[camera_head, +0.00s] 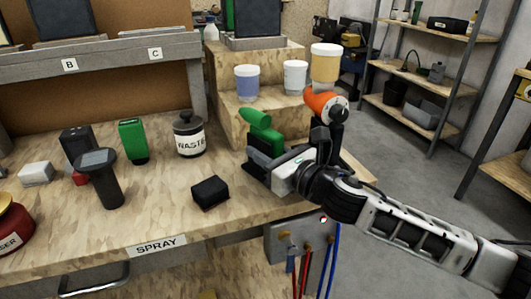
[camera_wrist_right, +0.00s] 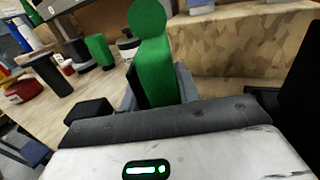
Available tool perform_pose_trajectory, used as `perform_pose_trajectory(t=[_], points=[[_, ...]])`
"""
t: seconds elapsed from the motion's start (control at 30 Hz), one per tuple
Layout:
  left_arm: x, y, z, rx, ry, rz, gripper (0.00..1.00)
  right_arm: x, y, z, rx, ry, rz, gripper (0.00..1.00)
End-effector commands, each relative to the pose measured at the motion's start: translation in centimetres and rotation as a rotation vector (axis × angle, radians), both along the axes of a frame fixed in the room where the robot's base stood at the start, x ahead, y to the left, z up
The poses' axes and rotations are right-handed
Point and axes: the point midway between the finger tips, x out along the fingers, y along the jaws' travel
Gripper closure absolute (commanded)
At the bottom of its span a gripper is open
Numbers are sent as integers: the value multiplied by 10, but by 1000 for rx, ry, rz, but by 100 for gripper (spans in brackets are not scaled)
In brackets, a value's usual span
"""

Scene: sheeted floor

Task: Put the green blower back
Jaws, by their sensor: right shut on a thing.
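The green blower (camera_head: 262,131) is held upright in my right gripper (camera_head: 264,160), near the right part of the bench. In the right wrist view the green blower (camera_wrist_right: 154,70) stands between the two grey fingers of my right gripper (camera_wrist_right: 158,90), its rounded top toward the upper edge. The fingers hide its lower part, and I cannot tell whether it touches the bench. My left gripper is not in view.
A black block (camera_head: 210,192) lies left of my right gripper. A waste jar (camera_head: 188,135), green item (camera_head: 133,141) and dark handheld tool (camera_head: 102,180) stand farther left. Stepped wooden shelves (camera_head: 226,112) hold tubs behind. An orange tool (camera_head: 323,103) is close behind my wrist.

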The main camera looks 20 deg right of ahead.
Motion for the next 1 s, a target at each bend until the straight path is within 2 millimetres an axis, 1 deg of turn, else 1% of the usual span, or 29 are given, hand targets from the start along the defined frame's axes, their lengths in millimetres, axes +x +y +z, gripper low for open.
perform_pose_trajectory(t=[0.03,0.1,0.13,0.43,0.57,0.67,0.8,1.0], points=[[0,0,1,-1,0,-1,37,0,0,1,-1,0,0,76],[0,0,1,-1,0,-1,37,0,0,-1,-2,4,-1,54],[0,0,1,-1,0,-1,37,0,0,-1,-2,4,-1,46],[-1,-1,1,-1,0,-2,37,-1,-1,-1,-1,3,-1,46],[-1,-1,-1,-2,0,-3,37,-10,-6,-2,-1,5,-3,46],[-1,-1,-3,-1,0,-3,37,-26,-12,-3,-4,6,-1,46],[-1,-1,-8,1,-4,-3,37,-56,-25,-5,-5,9,0,46],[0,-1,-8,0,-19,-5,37,-88,-40,-5,-4,7,0,46]])
